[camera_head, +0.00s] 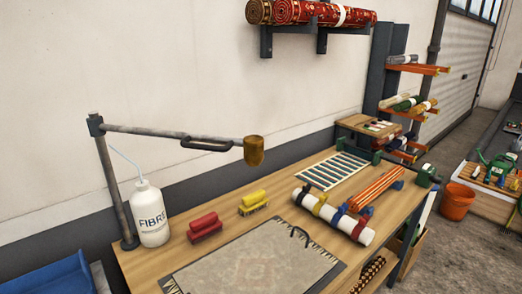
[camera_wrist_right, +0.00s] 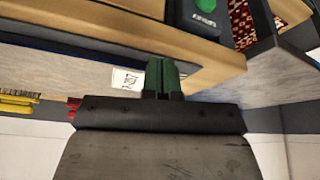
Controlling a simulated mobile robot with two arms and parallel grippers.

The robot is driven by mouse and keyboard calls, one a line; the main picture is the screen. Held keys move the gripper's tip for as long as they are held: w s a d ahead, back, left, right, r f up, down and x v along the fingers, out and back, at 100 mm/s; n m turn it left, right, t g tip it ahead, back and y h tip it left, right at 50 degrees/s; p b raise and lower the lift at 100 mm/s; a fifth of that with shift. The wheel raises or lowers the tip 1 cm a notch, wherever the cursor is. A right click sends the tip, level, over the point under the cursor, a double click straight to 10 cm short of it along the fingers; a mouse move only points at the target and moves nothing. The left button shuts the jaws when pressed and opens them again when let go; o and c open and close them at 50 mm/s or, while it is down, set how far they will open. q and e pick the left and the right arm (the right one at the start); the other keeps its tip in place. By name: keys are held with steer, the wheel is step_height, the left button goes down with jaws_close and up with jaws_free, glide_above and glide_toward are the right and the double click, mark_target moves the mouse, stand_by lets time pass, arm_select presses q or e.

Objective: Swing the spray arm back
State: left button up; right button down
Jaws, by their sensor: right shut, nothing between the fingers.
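The spray arm (camera_head: 165,133) shows in the head view as a grey bar reaching right from the top of an upright post (camera_head: 115,190) at the bench's left end. It has a dark handle (camera_head: 206,144) along its underside and a brass-coloured nozzle head (camera_head: 254,151) at its free end, above the bench. No gripper touches it in the head view. My right gripper (camera_wrist_right: 162,75) shows in the right wrist view with its narrow fingers together and empty, near a wooden board edge (camera_wrist_right: 215,75). The spray arm is not seen there. My left gripper is in neither view.
Under the spray arm on the bench (camera_head: 135,265) are a white FIBRE bottle (camera_head: 151,215), a red brush (camera_head: 205,227), a yellow brush (camera_head: 253,203) and a flat rug piece (camera_head: 255,260). A strapped white roll (camera_head: 333,215) lies further right. Rolled rugs (camera_head: 312,13) rest on wall brackets.

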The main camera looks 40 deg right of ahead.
steer(key=w+d+r+n+t+y, duration=0.1)
steer(key=w+d+r+n, duration=0.15)
steer(key=w+r, duration=0.6)
steer(key=w+d+r+n+t, duration=0.1)
steer(key=w+d+r+n, duration=0.3)
steer(key=r, duration=0.8)
steer(key=s+d+r, duration=0.1)
steer(key=d+r, duration=0.1)
steer(key=r, duration=0.7)
steer(key=s+d+r+n+p, duration=0.1)
steer(key=s+d+r, duration=0.1)
steer(key=r, duration=0.6)
steer(key=s+d+r, duration=0.2)
steer(key=d+r, duration=0.1)
steer(key=r, duration=0.6)
steer(key=shift+d+r+n+p, duration=0.3)
steer(key=shift+r+n+p, duration=0.05)
steer(key=w+f+p, duration=0.2)
steer(key=w+f, duration=0.6)
steer(key=w, duration=0.1)
steer(key=shift+w+a+p, duration=0.15)
steer(key=shift+w+p, duration=0.1)
steer(key=shift+p, duration=0.15)
